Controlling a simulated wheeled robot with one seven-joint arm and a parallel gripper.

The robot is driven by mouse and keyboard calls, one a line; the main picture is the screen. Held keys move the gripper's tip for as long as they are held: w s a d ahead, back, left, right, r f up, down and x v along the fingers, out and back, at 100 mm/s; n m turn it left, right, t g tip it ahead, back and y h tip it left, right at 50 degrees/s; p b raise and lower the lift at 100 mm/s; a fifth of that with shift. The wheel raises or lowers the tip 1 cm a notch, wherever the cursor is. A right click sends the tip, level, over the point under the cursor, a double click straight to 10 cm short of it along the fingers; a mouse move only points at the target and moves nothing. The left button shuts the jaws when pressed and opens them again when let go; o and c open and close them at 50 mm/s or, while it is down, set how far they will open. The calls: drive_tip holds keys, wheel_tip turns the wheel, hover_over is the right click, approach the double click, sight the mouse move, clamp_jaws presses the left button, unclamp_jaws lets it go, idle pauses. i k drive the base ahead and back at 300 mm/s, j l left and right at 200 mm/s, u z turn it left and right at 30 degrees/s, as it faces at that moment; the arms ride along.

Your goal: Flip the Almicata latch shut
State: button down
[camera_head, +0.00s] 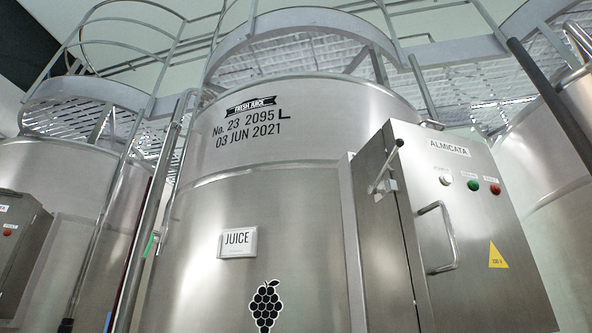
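The Almicata cabinet (480,218) is a brushed-steel box at the right, in front of the large central vat. Its front bears the ALMICATA label, a white knob, a green button, a red button and a C-shaped handle (444,238). The latch (385,166) is on the cabinet's left side, near the front edge. Its thin metal lever slants up and right from a small bracket (388,186) to a dark round knob. The lever stands at an angle; I cannot tell whether it is engaged. My gripper is not in view.
The central vat (290,150) carries a JUICE sign (237,243) and a grape emblem (265,305). A slanted metal pipe (150,220) stands left of it. Another control box (20,250) is at the far left. Railings and walkways are overhead.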

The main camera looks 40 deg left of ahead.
sight(372, 190)
drive_tip(key=u, duration=1.1)
drive_tip(key=k+j+z, duration=0.2)
drive_tip(key=i+l, duration=0.05)
drive_tip(key=i, duration=0.05)
